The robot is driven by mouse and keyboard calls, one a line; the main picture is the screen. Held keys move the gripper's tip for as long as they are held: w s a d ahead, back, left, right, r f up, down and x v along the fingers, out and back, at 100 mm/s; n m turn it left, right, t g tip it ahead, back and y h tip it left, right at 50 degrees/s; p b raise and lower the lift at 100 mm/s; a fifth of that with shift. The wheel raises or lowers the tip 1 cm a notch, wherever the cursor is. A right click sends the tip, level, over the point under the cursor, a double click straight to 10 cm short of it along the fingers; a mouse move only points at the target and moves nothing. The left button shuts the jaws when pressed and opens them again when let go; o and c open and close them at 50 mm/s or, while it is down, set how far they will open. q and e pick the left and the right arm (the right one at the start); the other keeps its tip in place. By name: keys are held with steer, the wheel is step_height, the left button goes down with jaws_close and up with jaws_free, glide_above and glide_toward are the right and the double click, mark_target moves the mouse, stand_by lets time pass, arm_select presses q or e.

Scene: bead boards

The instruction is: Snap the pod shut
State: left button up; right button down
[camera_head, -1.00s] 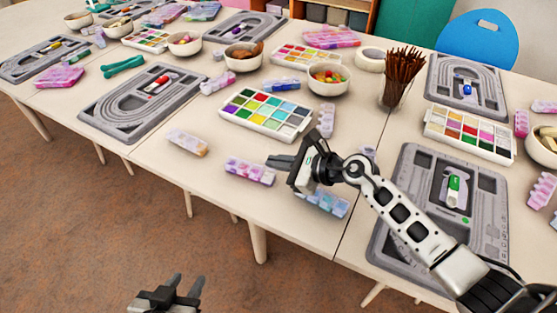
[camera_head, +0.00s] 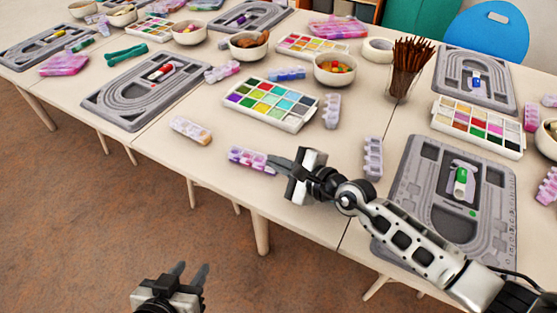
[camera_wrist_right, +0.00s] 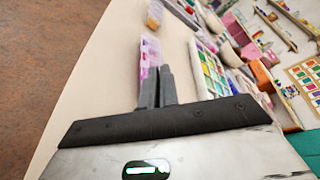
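Several small translucent compartment pods lie on the white table. A pink-purple pod (camera_head: 250,159) lies near the front edge, just left of my right gripper (camera_head: 275,164). The pod also shows in the right wrist view (camera_wrist_right: 150,52), just beyond the fingertips (camera_wrist_right: 158,78). I cannot tell whether the fingers touch it or whether its lid is fully down. The right gripper's fingers lie close together with nothing seen between them. My left gripper (camera_head: 190,274) is off the table's front edge at the bottom, its fingers apart and empty.
An orange-pink pod (camera_head: 191,130) lies further left. A paint-like bead tray (camera_head: 270,104) stands behind. A lilac pod (camera_head: 373,157) and a grey bead board (camera_head: 410,222) are to the right, beside my right arm. Bowls and a cup of sticks (camera_head: 408,72) stand further back.

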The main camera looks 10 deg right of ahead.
stand_by(0.3)
steer(key=c, duration=1.6)
jaws_free()
steer(key=shift+c, duration=0.2)
steer(key=v, duration=1.6)
steer(key=shift+b, duration=0.3)
